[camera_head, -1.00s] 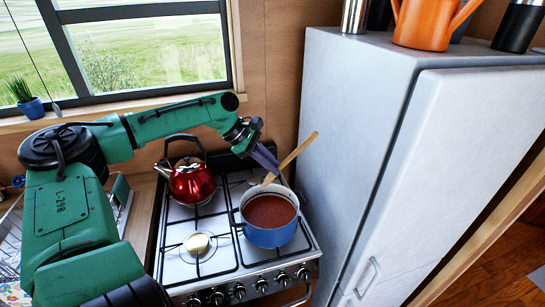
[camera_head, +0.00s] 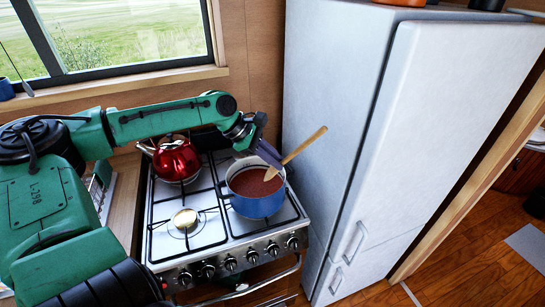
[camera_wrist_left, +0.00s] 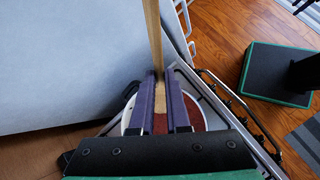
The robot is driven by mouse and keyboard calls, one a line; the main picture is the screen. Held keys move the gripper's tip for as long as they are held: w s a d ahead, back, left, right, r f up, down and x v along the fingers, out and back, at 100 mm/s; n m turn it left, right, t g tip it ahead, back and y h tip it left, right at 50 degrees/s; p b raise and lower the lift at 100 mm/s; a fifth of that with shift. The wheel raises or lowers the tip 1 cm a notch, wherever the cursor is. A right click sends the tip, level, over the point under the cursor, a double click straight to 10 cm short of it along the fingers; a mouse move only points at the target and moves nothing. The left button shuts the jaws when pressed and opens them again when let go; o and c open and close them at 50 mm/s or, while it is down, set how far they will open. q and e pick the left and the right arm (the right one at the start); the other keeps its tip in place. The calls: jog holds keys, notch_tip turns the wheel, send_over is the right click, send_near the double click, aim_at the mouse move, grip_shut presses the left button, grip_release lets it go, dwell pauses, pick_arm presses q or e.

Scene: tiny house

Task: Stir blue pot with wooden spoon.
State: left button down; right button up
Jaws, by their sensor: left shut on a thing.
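The blue pot (camera_head: 258,207) stands on the right side of the stove and holds a red-brown liquid (camera_head: 246,183). The wooden spoon (camera_head: 304,146) is tilted, its handle up to the right and its head over or in the liquid at the pot's right side. My left gripper (camera_head: 276,160) is at the pot's back right rim, shut on the wooden spoon. In the left wrist view the purple fingers (camera_wrist_left: 160,105) close on both sides of the spoon handle (camera_wrist_left: 152,35), with the pot below, partly hidden. My right gripper is not in view.
A red kettle (camera_head: 176,159) stands at the back left of the stove (camera_head: 205,252). A tall grey fridge (camera_head: 335,110) stands close to the pot's right. The front left burner (camera_head: 185,218) is bare. A window is behind.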

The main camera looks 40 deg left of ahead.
aim_at(267, 174)
pick_arm(q)
jog(key=a+f, duration=0.1)
jog(key=f+b, duration=0.1)
jog(key=shift+w+a+f, duration=0.15)
jog(key=shift+a+f, duration=0.2)
jog(key=shift+a, duration=0.05)
jog(key=shift+a+f+b, duration=0.4)
jog(key=shift+f+b, duration=0.2)
jog(key=shift+b, duration=0.2)
jog(key=a+f+b, duration=0.2)
jog(key=f+b, duration=0.1)
jog(key=shift+w, duration=0.1)
jog(key=a+f+b, duration=0.2)
jog(key=b, duration=0.1)
jog(key=shift+w+f, duration=0.1)
jog(key=shift+f, duration=0.2)
jog(key=shift+f+b, duration=0.85)
jog(key=shift+f, duration=0.1)
jog(key=shift+r, duration=0.25)
jog(key=shift+f, duration=0.1)
